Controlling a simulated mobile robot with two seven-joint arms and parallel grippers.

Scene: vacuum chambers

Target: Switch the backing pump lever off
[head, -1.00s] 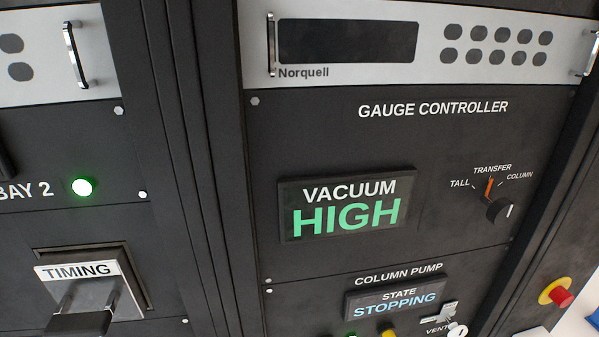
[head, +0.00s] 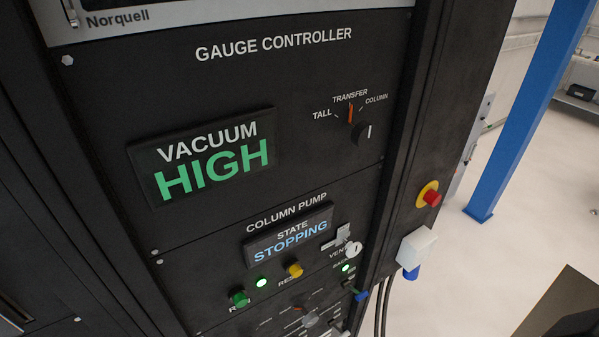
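The column pump panel (head: 215,262) is at the lower middle of the head view. Its display (head: 289,236) reads STATE STOPPING. Just below that light a small dark lever with a blue tip (head: 361,295) sticks out to the right. It may be the backing pump lever; its label and position are too small to read surely. Neither of my grippers shows in the view.
Above is the gauge controller with a VACUUM HIGH display (head: 208,160) and a selector knob (head: 362,131). A red emergency button (head: 431,197) and a white box (head: 416,247) are on the rack's right side. A blue post (head: 520,120) stands on open pale floor (head: 450,290).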

